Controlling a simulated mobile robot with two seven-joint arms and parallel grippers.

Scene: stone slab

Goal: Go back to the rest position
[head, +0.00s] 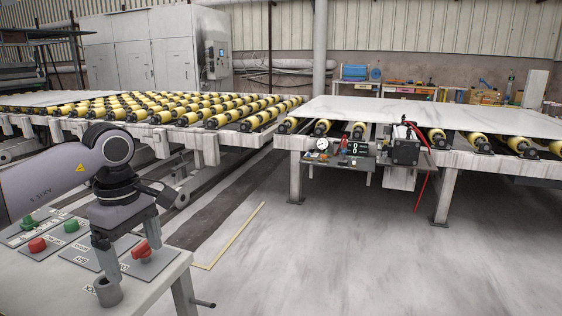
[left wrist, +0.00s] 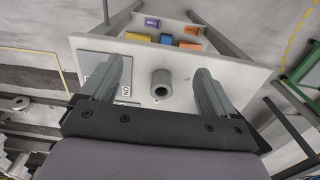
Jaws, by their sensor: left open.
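My left gripper (head: 131,260) is over the control panel at the lower left of the head view, pointing down. In the left wrist view its two fingers (left wrist: 162,72) stand wide apart with nothing between the tips but the view of a grey round knob (left wrist: 161,82) on the panel. In the head view the grey knob (head: 109,293) shows just below one fingertip; I cannot tell whether they touch. A red knob (head: 140,250) is close beside the other finger. My right gripper is not in view.
The white panel (head: 165,279) also carries a red button (head: 37,245) and a green button (head: 71,226). A slab (head: 420,112) lies on a roller table at right. Yellow rollers (head: 160,115) fill the left table. Open floor (head: 310,265) lies between panel and table.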

